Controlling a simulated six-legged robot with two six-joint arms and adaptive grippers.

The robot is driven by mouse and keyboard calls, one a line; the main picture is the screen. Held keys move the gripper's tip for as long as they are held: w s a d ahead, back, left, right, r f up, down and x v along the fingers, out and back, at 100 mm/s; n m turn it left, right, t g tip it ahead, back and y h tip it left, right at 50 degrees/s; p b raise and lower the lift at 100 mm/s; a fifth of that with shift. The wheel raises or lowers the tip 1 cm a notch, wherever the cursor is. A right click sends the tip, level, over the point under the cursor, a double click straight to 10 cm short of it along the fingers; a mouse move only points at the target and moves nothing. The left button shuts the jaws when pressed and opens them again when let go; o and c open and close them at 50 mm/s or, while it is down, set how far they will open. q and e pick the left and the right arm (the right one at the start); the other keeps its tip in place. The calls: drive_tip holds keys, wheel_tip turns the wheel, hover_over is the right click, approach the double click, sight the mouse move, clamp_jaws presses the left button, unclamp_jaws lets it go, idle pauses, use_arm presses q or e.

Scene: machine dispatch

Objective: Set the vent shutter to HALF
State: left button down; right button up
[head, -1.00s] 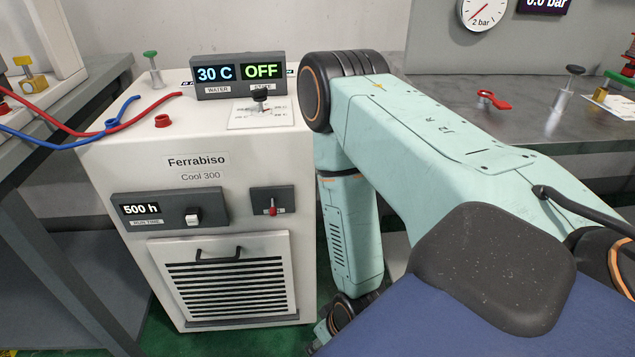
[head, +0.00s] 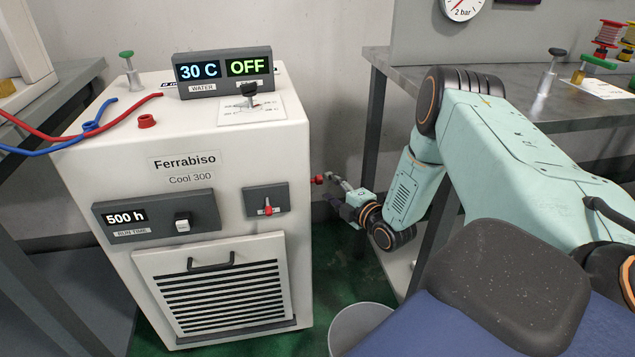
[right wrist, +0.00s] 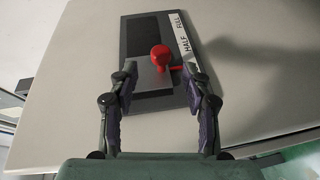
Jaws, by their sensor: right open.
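The vent shutter's dark panel (right wrist: 145,30) is on a pale surface in the right wrist view, with a grey plate (right wrist: 152,78) and a round red knob (right wrist: 160,55). A white label strip (right wrist: 185,42) reads FULL and HALF; its lower part is hidden by a finger. A small red pointer beside the knob sits below the word HALF. My right gripper (right wrist: 160,72) is open, one finger on each side of the plate and knob; contact cannot be told. In the head view, my right gripper (head: 341,187) is at the right side of the white chiller (head: 240,200), beside a red part.
The chiller's front has a run-time panel (head: 155,218), a small red lever (head: 267,207) and a grille (head: 215,290). A workbench (head: 395,75) stands to the right. A grey bin (head: 350,322) is on the floor below my right arm.

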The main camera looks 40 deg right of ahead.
sight(321, 183)
drive_tip(key=w, duration=0.1)
drive_tip(key=w+b, duration=0.1)
drive_tip(key=w, duration=0.1)
drive_tip(key=w+f+b, duration=0.1)
drive_tip(key=w, duration=0.1)
drive_tip(key=shift+d, duration=0.25)
drive_tip(key=shift+w+b, duration=0.55)
drive_tip(key=shift+w, duration=0.2)
drive_tip(key=shift+d, duration=0.1)
clamp_jaws()
